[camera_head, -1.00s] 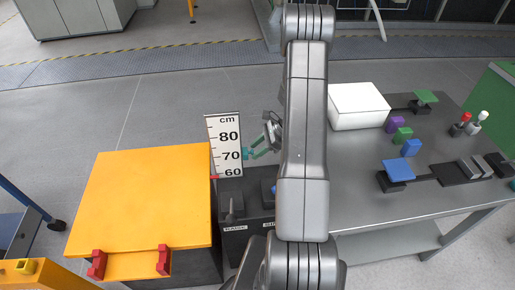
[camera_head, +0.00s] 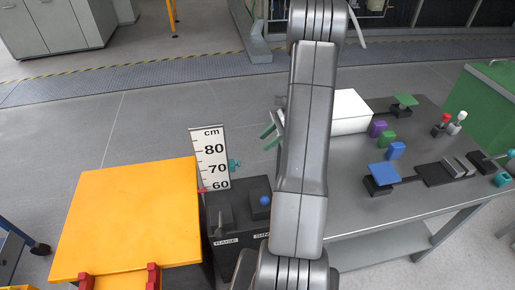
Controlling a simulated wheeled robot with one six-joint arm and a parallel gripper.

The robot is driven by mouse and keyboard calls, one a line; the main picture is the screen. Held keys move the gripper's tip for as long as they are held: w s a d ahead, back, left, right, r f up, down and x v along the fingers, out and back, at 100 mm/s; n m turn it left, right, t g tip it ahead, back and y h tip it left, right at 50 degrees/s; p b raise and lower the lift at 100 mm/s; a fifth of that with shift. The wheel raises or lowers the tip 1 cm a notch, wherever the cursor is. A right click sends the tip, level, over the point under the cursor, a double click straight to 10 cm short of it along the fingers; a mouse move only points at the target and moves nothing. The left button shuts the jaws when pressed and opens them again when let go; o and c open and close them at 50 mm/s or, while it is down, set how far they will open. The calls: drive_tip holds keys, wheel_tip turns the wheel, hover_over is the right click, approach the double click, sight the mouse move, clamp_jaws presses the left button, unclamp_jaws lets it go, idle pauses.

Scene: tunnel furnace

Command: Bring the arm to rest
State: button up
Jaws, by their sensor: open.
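My gripper (camera_head: 268,136) shows to the left of my grey arm link, with two green fingers apart and nothing visible between them. It is in the air, up and to the right of a white scale board (camera_head: 208,150) marked in cm. The gripper's body is mostly hidden behind my arm, which stands upright through the middle of the view. A teal knob (camera_head: 235,165) sits at the right edge of the scale board, apart from the fingers.
A yellow-topped block (camera_head: 125,220) stands at left. A dark control box (camera_head: 240,190) with labels, a lever and a blue ball (camera_head: 265,201) stands beside it. At right, a grey table (camera_head: 345,205) holds a white box (camera_head: 352,108), coloured blocks and small stands. Floor behind is clear.

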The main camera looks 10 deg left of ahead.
drive_tip(key=shift+w+d+r, duration=0.2)
drive_tip(key=shift+d+r, duration=0.25)
drive_tip(key=shift+r, duration=0.05)
drive_tip(key=p, duration=0.2)
approach(234, 163)
drive_tip(key=shift+w+x, duration=0.1)
drive_tip(key=shift+x, duration=1.2)
drive_tip(key=shift+w+x, duration=0.15)
drive_tip(key=shift+x, duration=1.15)
drive_tip(key=shift+d+f, duration=0.1)
drive_tip(key=shift+f, duration=0.2)
